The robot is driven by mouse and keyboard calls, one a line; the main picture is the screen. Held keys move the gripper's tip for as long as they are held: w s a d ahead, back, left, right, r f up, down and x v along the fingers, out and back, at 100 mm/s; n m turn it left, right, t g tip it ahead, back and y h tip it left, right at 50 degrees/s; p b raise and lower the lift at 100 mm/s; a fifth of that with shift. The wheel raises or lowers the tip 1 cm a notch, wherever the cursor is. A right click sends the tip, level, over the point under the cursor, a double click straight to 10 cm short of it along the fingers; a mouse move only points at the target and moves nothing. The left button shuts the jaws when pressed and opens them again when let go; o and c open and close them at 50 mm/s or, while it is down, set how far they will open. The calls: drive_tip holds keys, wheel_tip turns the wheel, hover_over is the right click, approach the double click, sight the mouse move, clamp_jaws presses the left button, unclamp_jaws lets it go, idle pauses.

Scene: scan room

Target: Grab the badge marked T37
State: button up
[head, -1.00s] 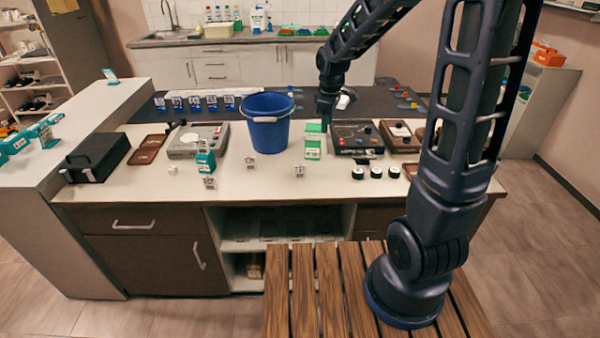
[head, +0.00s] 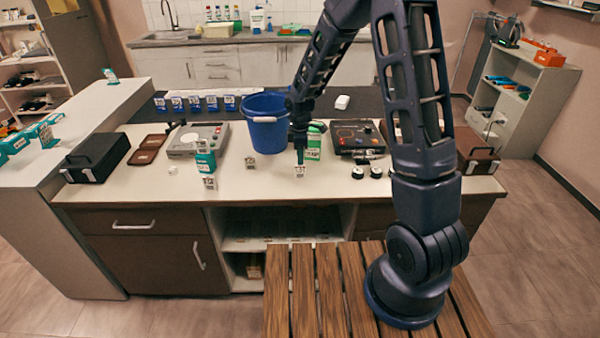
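Several small white tags with dark markings stand on the counter: one at the front centre (head: 300,172), one left of it (head: 250,162) and one at the front left (head: 210,183). Several blue-and-white cards (head: 195,103) stand in a row on the dark rear surface. The print is too small to read, so I cannot tell which badge is T37. My gripper (head: 299,160) points down just above or behind the front centre tag. A narrow teal part shows at its tip. I cannot tell whether the fingers are open or whether they touch the tag.
A blue bucket (head: 267,128) stands left of my gripper, and a green-and-white carton (head: 314,143) close on its right. A grey device (head: 197,138) and a dark control box (head: 357,136) flank them. Black round pieces (head: 376,171) lie at the right front.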

sight(300, 166)
drive_tip(key=shift+w+f, duration=0.1)
drive_tip(key=shift+f, duration=3.05)
clamp_jaws()
